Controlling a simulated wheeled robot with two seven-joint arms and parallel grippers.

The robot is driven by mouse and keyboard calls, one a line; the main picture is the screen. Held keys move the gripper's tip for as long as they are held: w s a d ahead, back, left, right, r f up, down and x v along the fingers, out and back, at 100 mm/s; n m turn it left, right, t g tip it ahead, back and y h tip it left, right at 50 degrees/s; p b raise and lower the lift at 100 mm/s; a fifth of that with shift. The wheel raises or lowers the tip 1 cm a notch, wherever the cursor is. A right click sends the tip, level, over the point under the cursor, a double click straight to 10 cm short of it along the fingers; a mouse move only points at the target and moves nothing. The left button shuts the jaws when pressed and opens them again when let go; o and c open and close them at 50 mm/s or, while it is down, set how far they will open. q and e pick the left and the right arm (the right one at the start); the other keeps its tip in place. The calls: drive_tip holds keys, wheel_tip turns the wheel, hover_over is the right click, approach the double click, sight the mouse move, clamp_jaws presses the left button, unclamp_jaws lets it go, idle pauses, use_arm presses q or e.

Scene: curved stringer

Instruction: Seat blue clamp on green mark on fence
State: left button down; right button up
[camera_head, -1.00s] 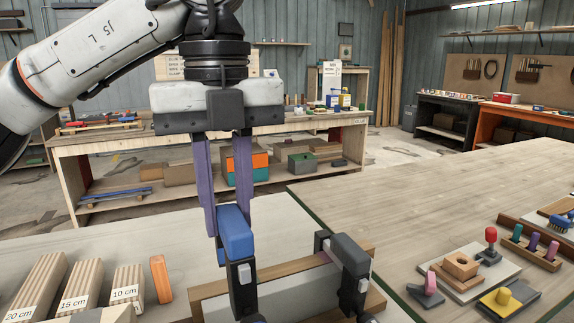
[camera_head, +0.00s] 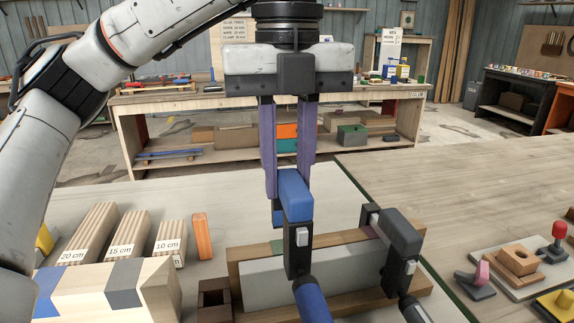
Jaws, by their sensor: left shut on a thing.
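The blue clamp (camera_head: 296,198) has a blue top, a dark body and a blue handle pointing down toward the front. My left gripper (camera_head: 286,188) is shut on its blue top from above, with two purple fingers. The clamp is upright, its dark body in front of the grey board on the wooden fence (camera_head: 240,268). A green mark (camera_head: 277,247) shows on the fence's top just left of the clamp body, partly hidden by it. I cannot tell whether the clamp touches the fence. My right gripper is not in view.
A grey clamp (camera_head: 401,232) sits on the fence to the right, near a purple mark. Labelled wooden blocks (camera_head: 125,238) and an orange piece (camera_head: 200,237) stand left. A striped block (camera_head: 122,285) lies in front. Several fixtures (camera_head: 519,259) stand right; the table behind is clear.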

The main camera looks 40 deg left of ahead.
use_arm(q)
drive_tip(key=shift+f, duration=0.15)
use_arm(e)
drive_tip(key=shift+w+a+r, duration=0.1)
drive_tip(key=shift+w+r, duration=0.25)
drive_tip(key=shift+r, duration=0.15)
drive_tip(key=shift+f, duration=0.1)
use_arm(q)
drive_tip(key=shift+f+b, duration=0.35)
drive_tip(key=shift+f, duration=0.25)
drive_tip(key=shift+f+b, duration=0.6)
drive_tip(key=shift+f, duration=0.55)
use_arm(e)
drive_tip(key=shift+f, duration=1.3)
use_arm(q)
drive_tip(key=shift+b, duration=0.3)
drive_tip(key=shift+f+b, duration=1.1)
drive_tip(key=shift+f, duration=0.35)
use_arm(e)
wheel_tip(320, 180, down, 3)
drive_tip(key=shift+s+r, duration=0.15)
